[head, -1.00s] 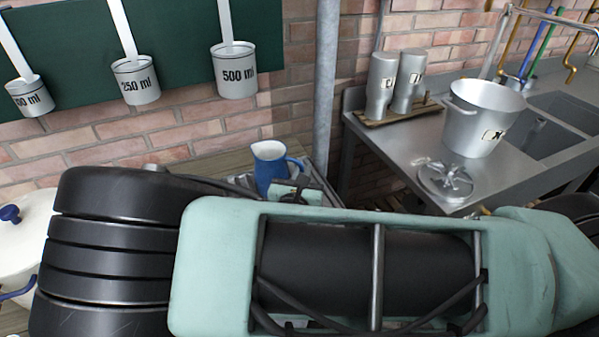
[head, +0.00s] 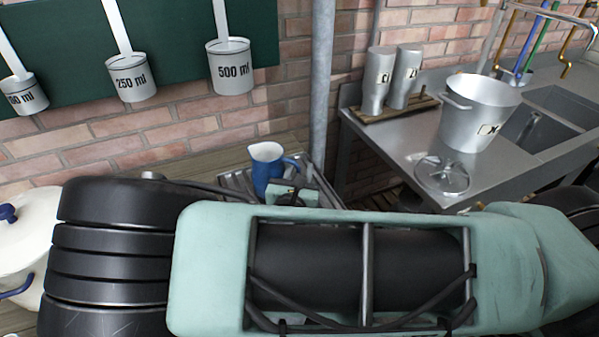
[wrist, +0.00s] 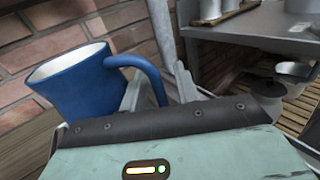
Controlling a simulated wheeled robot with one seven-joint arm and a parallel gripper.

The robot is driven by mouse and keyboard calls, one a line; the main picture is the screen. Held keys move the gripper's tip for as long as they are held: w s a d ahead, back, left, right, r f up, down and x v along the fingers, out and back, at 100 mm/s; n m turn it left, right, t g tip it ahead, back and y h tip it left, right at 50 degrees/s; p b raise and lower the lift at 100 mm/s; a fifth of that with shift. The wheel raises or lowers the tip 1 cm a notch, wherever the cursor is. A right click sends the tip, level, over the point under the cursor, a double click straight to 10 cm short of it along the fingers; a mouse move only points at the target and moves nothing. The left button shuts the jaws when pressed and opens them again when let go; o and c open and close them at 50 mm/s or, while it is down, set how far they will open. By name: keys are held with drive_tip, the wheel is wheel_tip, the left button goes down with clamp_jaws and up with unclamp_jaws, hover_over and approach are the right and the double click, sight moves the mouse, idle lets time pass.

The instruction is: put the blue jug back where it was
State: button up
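The blue jug (head: 268,171), white inside, shows upright beyond my arm in the head view. In the wrist view the jug (wrist: 78,88) is large at the left, with its handle reaching right and down. My gripper (wrist: 160,92) is at that handle, with a grey finger on each side of it, and looks shut on it. The handle's lower end is hidden behind the dark edge of my gripper body. The jug's base is hidden, so I cannot tell whether it touches the surface below. A metal ribbed tray (head: 236,181) lies around and under the jug.
A vertical grey pipe (head: 321,90) stands just behind the jug. A steel sink counter at right holds a pot (head: 478,112), a lid (head: 441,177) and two canisters (head: 378,80). A white pot (head: 25,235) is at far left. Measuring cups (head: 231,68) hang above.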

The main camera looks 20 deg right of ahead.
drive_tip(key=b+v, duration=0.1)
drive_tip(key=v, duration=0.9)
drive_tip(key=shift+s+a+f, duration=0.1)
drive_tip(key=shift+s+a, duration=0.3)
drive_tip(key=shift+s, duration=0.4)
drive_tip(key=s+d+m+g, duration=0.1)
drive_tip(key=s+m+g, duration=0.1)
drive_tip(key=g, duration=0.1)
drive_tip(key=s+d+m+g+h, duration=0.1)
drive_tip(key=s+d+m+g, duration=0.1)
drive_tip(key=m+g, duration=0.1)
drive_tip(key=s+d+m+g, duration=0.2)
drive_tip(key=m+g, duration=0.1)
drive_tip(key=shift+s+h, duration=0.3)
drive_tip(key=s+a+r+m+g+y, duration=0.6)
drive_tip(key=s+r+m+y, duration=0.4)
drive_tip(key=r+m+y, duration=0.2)
drive_tip(key=shift+s+a+r+m, duration=0.4)
drive_tip(key=shift+a+r+m, duration=0.05)
drive_tip(key=shift+r+m, duration=0.3)
